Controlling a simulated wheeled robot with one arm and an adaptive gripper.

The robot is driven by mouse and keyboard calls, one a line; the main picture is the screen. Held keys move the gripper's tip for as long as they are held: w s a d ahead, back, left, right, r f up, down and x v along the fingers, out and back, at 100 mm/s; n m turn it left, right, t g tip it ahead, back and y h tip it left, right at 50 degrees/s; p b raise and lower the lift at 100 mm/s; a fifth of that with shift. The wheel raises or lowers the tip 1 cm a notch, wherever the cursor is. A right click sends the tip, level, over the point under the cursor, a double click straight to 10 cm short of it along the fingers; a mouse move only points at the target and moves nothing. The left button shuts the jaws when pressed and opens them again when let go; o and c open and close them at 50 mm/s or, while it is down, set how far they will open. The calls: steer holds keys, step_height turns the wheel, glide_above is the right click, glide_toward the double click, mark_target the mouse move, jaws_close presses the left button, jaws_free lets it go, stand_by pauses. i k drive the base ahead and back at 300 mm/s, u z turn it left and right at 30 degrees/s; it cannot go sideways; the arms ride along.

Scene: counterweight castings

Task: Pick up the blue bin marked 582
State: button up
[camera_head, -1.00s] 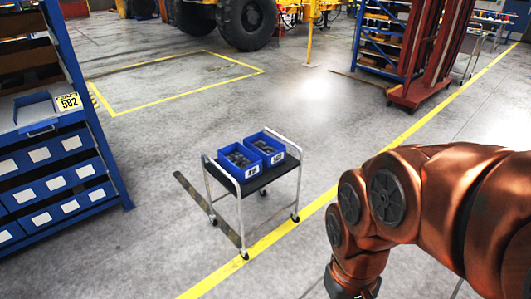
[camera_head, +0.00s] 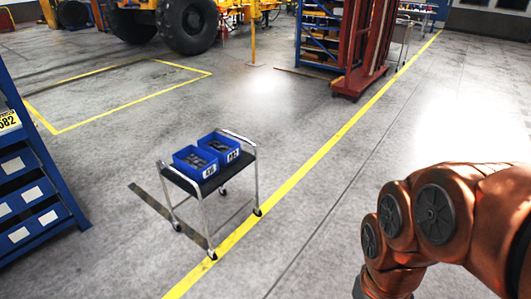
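Two open blue bins stand side by side on a small cart: a left bin (camera_head: 184,163) and a right bin (camera_head: 206,140). Both hold dark castings and have white labels with black digits, too small to read surely. My copper-coloured arm is at the lower right, well away from the rack. My gripper is out of view.
The cart (camera_head: 250,170) has a dark top, silver legs and castors and stands beside a yellow floor line (camera_head: 310,163). Open floor lies between rack and cart. A red upright frame (camera_head: 355,80) and a large-wheeled yellow vehicle (camera_head: 190,25) stand at the back.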

mark_target(227, 150)
steer(key=z, duration=0.5)
steer(key=i, duration=2.05)
steer(key=u, duration=1.2)
steer(key=i, duration=0.95)
steer(key=u, duration=1.25)
steer(key=i, duration=0.4)
steer(key=u, duration=0.35)
